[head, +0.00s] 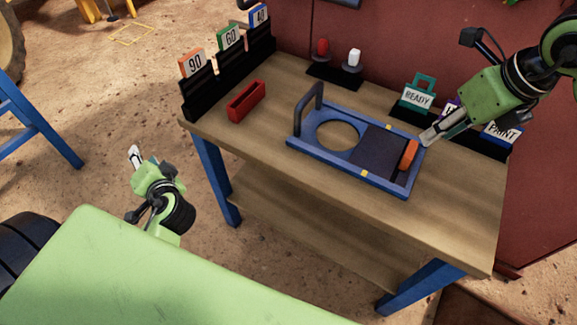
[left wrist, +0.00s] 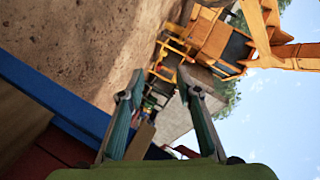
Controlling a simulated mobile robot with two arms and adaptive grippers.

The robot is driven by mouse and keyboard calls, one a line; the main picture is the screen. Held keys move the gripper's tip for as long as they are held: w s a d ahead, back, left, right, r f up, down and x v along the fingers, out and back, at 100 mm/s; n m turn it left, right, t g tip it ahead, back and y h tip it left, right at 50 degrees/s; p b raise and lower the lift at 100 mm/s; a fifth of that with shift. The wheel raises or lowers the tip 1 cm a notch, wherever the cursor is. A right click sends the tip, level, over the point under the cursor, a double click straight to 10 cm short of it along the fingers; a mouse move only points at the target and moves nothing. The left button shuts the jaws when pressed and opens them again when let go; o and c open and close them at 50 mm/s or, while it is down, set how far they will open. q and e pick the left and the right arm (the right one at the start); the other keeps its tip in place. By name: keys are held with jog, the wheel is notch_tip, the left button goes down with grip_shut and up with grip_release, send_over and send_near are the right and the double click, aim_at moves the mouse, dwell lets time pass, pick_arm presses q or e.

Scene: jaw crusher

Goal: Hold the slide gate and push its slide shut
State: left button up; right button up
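The slide gate is a blue frame (head: 326,154) lying flat on the wooden table. It has an upright dark handle (head: 308,95) at its left end and a round hole (head: 339,135) that shows uncovered. Its dark slide (head: 378,149) sits right of the hole, with an orange grip (head: 408,154) near the frame's right end. My right gripper (head: 430,137) is just right of and behind the orange grip; contact cannot be told. My left gripper (head: 134,154) is left of the table, away from the gate. In the left wrist view its fingers (left wrist: 158,92) are apart and empty.
A red tray (head: 246,101) stands left of the gate. Number cards (head: 229,38) stand in a black rack at the left edge. Red and white lamps (head: 322,48) stand at the back.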

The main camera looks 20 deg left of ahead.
pick_arm(q)
notch_tip(320, 180, up, 4)
jog(key=a+y, duration=0.2)
jog(key=n+t+h, duration=0.3)
jog(key=t+h, duration=0.7)
send_near(297, 122)
jog(key=x, duration=1)
jog(key=shift+w, duration=0.4)
